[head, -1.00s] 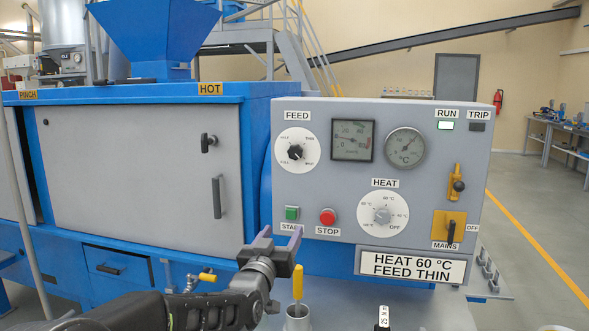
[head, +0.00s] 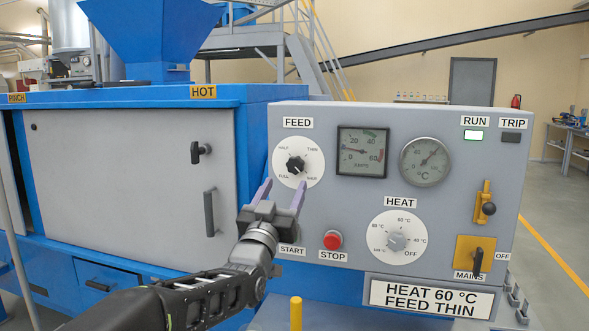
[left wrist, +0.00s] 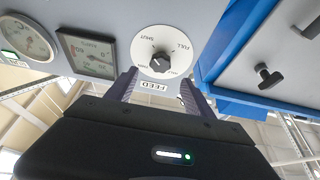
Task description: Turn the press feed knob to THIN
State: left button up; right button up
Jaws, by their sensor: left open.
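The feed knob (head: 295,165) is a small black knob on a round white dial under the FEED label, on the grey control panel. The dial carries the words HALF, THIN, FULL and SHUT; I cannot clearly tell where the pointer stands. In the left wrist view the knob (left wrist: 161,62) shows upside down, just beyond the fingertips. My left gripper (head: 284,186) is open and empty, its two fingers pointing up at the lower part of the dial. It appears apart from the knob. My right gripper is not in view.
The HEAT dial (head: 398,238), red STOP button (head: 333,240), yellow MAINS switch (head: 475,260) and two gauges share the panel. A sign (head: 432,297) reads HEAT 60 °C, FEED THIN. The START button is hidden behind my gripper. A handled grey door (head: 120,190) stands left.

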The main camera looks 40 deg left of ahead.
aim_at(295, 168)
pick_arm(q)
jog(key=p+x, duration=0.2)
jog(key=x, duration=0.6)
jog(key=shift+f+p, duration=0.2)
jog(key=shift+p, duration=0.2)
jog(key=shift+c, duration=0.3)
grip_shut()
